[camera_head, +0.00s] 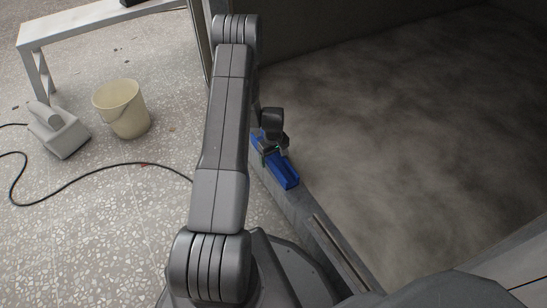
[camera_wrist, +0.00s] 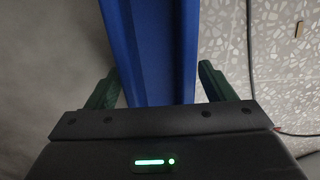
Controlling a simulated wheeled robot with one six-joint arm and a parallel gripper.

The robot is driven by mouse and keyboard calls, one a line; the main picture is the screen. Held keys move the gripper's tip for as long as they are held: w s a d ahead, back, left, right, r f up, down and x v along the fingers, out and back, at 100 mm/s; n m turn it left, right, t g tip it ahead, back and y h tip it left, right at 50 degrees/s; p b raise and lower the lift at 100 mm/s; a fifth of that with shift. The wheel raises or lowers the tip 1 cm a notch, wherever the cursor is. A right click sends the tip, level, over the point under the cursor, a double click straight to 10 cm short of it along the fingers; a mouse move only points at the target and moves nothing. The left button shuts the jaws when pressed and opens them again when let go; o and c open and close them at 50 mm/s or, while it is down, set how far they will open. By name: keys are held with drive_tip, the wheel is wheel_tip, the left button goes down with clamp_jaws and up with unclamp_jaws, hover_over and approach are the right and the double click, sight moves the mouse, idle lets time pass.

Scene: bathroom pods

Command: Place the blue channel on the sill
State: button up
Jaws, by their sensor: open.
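The blue channel (camera_head: 282,170) lies lengthwise along the grey sill (camera_head: 300,207), at the edge of the dark pod floor. In the wrist view the channel (camera_wrist: 152,45) runs up the picture between the two green fingers of my gripper (camera_wrist: 160,88). The fingers stand apart, one on each side of the channel, with a small gap visible at the right finger. In the head view my gripper (camera_head: 272,148) is over the far part of the channel and hides some of it. Whether the channel rests fully flat on the sill is hard to tell.
A cream bucket (camera_head: 122,110) and a grey-white tool (camera_head: 58,130) stand on the speckled floor at left, with a black cable (camera_head: 95,178) trailing across. A white bench (camera_head: 75,32) is at upper left. The pod floor (camera_head: 400,120) at right is clear.

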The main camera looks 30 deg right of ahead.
sight(274, 160)
wheel_tip(274, 160, up, 12)
drive_tip(key=p, duration=0.4)
drive_tip(key=shift+r, duration=0.15)
